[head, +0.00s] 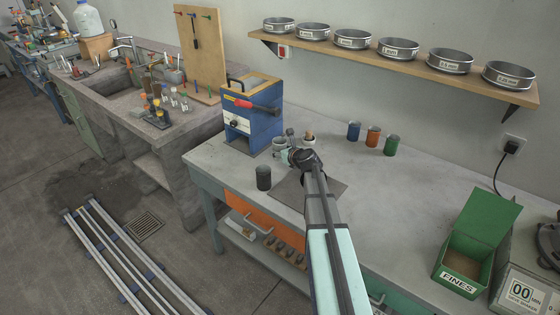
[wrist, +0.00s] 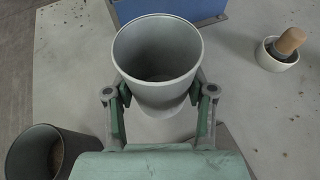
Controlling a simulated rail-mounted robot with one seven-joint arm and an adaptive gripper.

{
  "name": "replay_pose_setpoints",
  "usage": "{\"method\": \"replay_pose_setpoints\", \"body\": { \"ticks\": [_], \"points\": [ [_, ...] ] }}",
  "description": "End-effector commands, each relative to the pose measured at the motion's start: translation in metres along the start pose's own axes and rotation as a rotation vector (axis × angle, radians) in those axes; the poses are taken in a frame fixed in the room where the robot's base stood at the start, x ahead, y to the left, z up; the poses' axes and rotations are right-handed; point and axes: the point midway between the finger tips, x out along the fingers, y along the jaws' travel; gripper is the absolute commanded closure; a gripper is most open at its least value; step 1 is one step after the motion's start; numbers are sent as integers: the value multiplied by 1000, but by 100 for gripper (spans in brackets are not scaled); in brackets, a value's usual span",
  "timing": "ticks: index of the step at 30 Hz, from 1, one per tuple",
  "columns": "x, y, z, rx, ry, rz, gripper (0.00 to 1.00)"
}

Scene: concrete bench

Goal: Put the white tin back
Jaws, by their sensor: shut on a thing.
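The white tin (wrist: 155,75) is pale grey-white, open at the top and looks empty inside. My gripper (wrist: 161,98) is shut on it, with one finger on each side. In the head view the tin (head: 279,148) shows just left of my gripper (head: 290,151), in front of the blue machine. I cannot tell whether its base touches the bench. A black tin (head: 263,178) stands on the bench to the front left; it also shows at the lower left of the wrist view (wrist: 37,150). Blue (head: 354,131), orange (head: 373,136) and green (head: 392,146) tins stand in a row at the back.
The blue machine (head: 250,120) with a red-and-black handle stands close behind the tin. A small white mortar with a pestle (wrist: 282,47) is to the right. A dark mat (head: 328,189) lies under my arm. A green box (head: 476,240) stands far right; the bench between is clear.

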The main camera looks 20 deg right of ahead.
Motion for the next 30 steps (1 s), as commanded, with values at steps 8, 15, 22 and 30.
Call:
{"method": "replay_pose_setpoints", "body": {
  "ticks": [8, 15, 22, 30],
  "points": [
    [9, 0, -22, 3, 1, 1, 89],
    [19, 0, -45, 1, 0, 0, 89],
    [19, 0, -46, 1, -1, 0, 89],
    [20, 0, -48, 1, 0, 0, 21]
  ]
}}
